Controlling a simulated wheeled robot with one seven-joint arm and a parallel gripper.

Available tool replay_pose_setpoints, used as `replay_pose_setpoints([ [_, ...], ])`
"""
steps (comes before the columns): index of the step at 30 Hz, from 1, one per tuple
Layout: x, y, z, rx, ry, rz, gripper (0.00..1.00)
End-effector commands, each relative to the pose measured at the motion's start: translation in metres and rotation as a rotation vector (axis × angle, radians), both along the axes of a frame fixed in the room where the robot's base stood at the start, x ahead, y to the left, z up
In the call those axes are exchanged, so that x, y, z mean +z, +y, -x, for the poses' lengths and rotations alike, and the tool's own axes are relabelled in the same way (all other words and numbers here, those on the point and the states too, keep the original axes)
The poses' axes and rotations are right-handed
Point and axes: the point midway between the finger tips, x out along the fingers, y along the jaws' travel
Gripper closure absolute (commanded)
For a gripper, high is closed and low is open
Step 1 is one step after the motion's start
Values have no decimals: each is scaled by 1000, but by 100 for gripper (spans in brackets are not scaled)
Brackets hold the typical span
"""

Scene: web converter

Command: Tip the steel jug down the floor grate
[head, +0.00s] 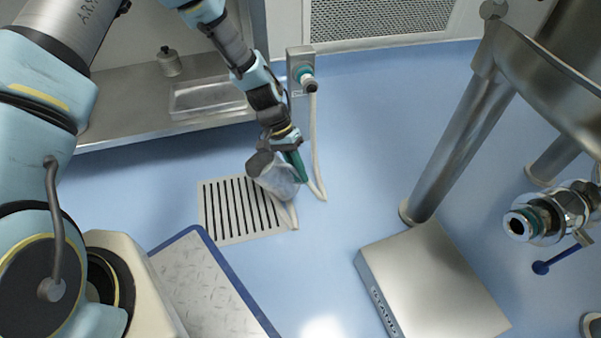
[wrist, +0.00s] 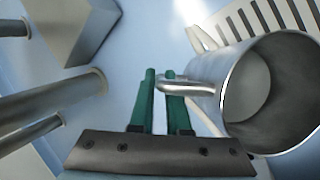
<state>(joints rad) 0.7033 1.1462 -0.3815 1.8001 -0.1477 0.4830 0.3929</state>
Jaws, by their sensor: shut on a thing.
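The steel jug (head: 277,180) hangs in my gripper (head: 297,167), over or close to the right side of the floor grate (head: 205,207). It leans, with its dark open mouth toward the upper left in the head view. In the wrist view the jug (wrist: 210,68) is to the right of my gripper (wrist: 163,75). Its handle (wrist: 188,86) reaches between the green fingers, which are shut on it. The grate (wrist: 270,20) shows behind the jug's rim. I see a paler round area inside the jug, but cannot tell whether it is liquid or the bottom.
A blue-edged plate (head: 205,280) lies in front of the grate. A steel stand (head: 430,280) is at right.

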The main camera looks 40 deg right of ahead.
Motion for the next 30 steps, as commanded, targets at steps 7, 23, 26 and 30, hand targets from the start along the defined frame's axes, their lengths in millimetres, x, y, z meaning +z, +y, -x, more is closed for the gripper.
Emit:
replay_pose_setpoints([
  [7, -3, 3, -3, 3, 26, 38, 100],
  [23, -7, 7, -5, 2, 80, 114, 100],
  [26, -7, 7, -5, 2, 88, 130, 100],
  [30, -8, 8, -6, 2, 101, 149, 100],
])
